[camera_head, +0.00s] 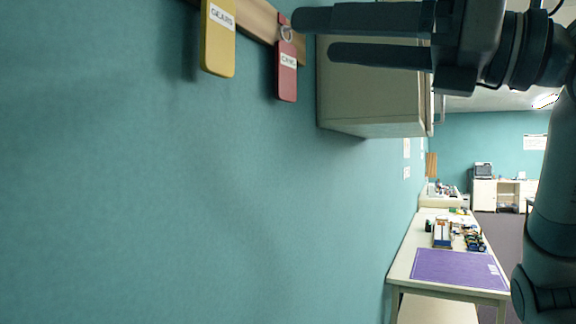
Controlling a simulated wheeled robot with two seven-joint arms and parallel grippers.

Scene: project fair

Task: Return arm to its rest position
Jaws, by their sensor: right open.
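My right gripper (312,36) reaches in from the right at the top of the head view. Its two dark fingers are apart, with nothing held between them. The upper fingertip overlaps the top of a red tag (287,82) near its metal ring; I cannot tell whether they touch. The red tag hangs from a wooden rail (258,20) on the teal wall. A yellow tag (217,45) labelled GEARS hangs to its left. My left gripper is not in view.
A pale wall cabinet (370,95) is behind and below the gripper. My arm runs down the right edge. A table with a purple mat (455,268) and several small items stands lower right. The wall at left is bare.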

